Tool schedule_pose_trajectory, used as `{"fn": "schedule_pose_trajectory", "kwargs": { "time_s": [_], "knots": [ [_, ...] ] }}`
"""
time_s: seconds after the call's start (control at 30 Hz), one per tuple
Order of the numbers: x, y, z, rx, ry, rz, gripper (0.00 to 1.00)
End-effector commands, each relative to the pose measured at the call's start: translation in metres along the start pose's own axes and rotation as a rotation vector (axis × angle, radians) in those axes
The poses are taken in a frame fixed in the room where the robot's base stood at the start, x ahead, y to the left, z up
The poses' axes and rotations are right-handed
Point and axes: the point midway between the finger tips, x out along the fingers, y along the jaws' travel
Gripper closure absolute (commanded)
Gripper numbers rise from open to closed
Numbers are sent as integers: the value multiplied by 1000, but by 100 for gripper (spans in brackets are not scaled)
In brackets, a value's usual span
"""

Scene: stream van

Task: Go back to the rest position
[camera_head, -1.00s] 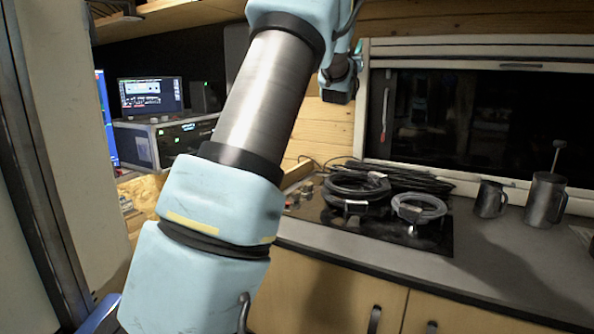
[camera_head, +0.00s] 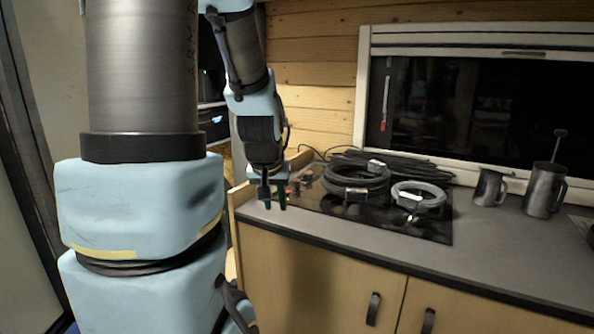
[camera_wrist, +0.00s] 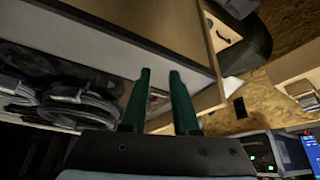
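My gripper (camera_head: 274,205) points down at the left front end of the counter (camera_head: 330,220) in the head view. Its two dark fingers are apart with nothing between them. The wrist view also shows the empty gap between the green-looking fingers (camera_wrist: 160,75). My pale blue arm fills the left of the head view and hides part of the place behind it. The gripper appears apart from the coiled cables to its right.
Two coiled cables (camera_head: 356,182) (camera_head: 418,195) lie on a black hob (camera_head: 370,216). A small metal mug (camera_head: 489,187) and a taller metal pot (camera_head: 543,190) stand at the right. A shuttered window (camera_head: 470,110) is behind. Electronics with lit screens show in the wrist view (camera_wrist: 262,152).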

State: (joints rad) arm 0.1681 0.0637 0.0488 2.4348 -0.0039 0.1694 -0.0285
Motion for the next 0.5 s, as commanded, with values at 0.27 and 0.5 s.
{"fn": "schedule_pose_trajectory", "kwargs": {
  "time_s": [0.27,0.5],
  "knots": [
    [-6,-10,107,13,-256,-9,71],
    [40,-9,131,13,-266,-8,71]
  ]
}}
